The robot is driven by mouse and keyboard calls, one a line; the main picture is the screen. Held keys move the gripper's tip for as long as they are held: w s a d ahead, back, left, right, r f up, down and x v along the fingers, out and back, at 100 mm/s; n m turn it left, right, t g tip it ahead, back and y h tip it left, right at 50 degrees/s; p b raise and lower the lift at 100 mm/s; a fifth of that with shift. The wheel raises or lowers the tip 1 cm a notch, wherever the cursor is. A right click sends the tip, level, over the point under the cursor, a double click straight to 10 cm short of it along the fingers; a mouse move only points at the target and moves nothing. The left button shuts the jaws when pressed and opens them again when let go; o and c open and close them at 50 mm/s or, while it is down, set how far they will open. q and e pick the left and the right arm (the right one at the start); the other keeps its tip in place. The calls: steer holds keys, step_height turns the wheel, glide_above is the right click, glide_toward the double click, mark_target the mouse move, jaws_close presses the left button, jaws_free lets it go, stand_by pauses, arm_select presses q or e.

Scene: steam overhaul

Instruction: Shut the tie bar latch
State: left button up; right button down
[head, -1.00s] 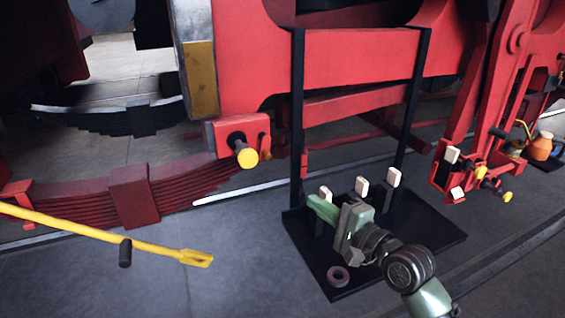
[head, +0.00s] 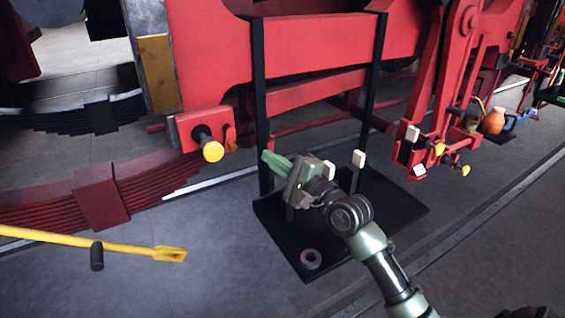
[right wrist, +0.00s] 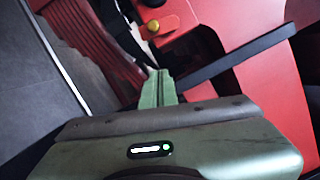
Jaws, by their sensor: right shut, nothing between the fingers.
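A red block (head: 188,131) on the frame carries a black pin with a yellow end knob (head: 212,152). A small red lever (head: 230,137) hangs beside the knob; I cannot tell for certain whether it is the tie bar latch. My right gripper (head: 268,158) is shut and empty, to the right of the knob in the head view and apart from it in the picture. In the right wrist view its closed green fingers (right wrist: 159,82) point up towards the yellow knob (right wrist: 153,27). My left gripper is not in view.
A black stand (head: 395,210) with uprights and white-topped pegs is under my right arm; a grey ring (head: 311,259) lies on it. A yellow bar (head: 115,246) reaches in from the left. More yellow-knobbed red linkage (head: 430,150) stands at the right.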

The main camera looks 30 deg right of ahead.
mark_target(232, 142)
steer(key=w+a+p, duration=0.1)
steer(key=w+a+r+p, duration=0.1)
steer(key=a, duration=0.1)
steer(key=w+a, duration=0.1)
steer(key=shift+w+a+r+p, duration=0.15)
steer(key=shift+a+r+p, duration=0.15)
steer(key=shift+p, duration=0.1)
steer(key=shift+w, duration=0.1)
